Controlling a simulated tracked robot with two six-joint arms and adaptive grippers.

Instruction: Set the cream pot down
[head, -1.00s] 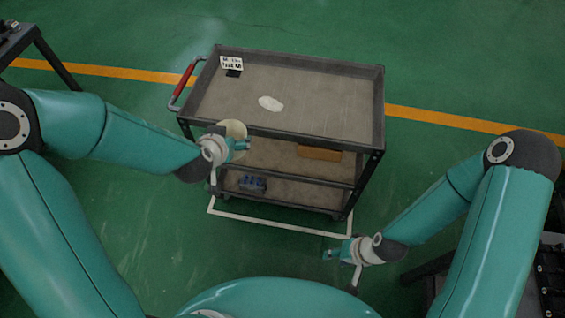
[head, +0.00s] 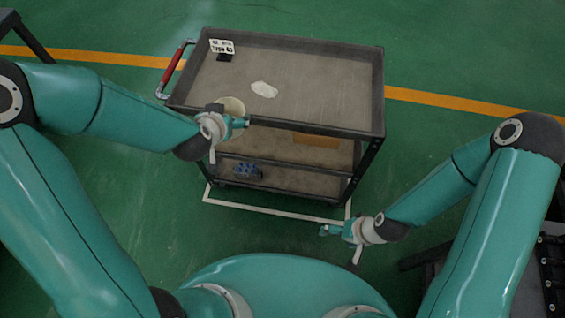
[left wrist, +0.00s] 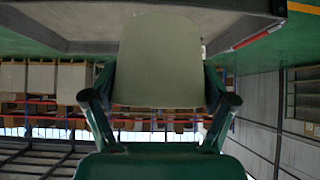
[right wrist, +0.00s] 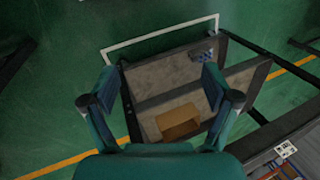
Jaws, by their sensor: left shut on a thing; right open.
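The cream pot (head: 231,105) shows in the head view at the front left edge of the cart's top shelf. It fills the middle of the left wrist view (left wrist: 158,60), between the fingers. My left gripper (head: 238,122) is shut on it. Whether the pot touches the shelf is not clear; my gripper hides its lower part. My right gripper (head: 332,231) is open and empty, low in front of the cart. The cart (head: 310,85) is dark grey with three shelves and a red handle.
On the top shelf lie a white patch (head: 264,89) and a small sign (head: 222,47) on a dark base. A brown box (right wrist: 178,121) and a blue item (head: 247,170) sit on lower shelves. The right half of the top is clear.

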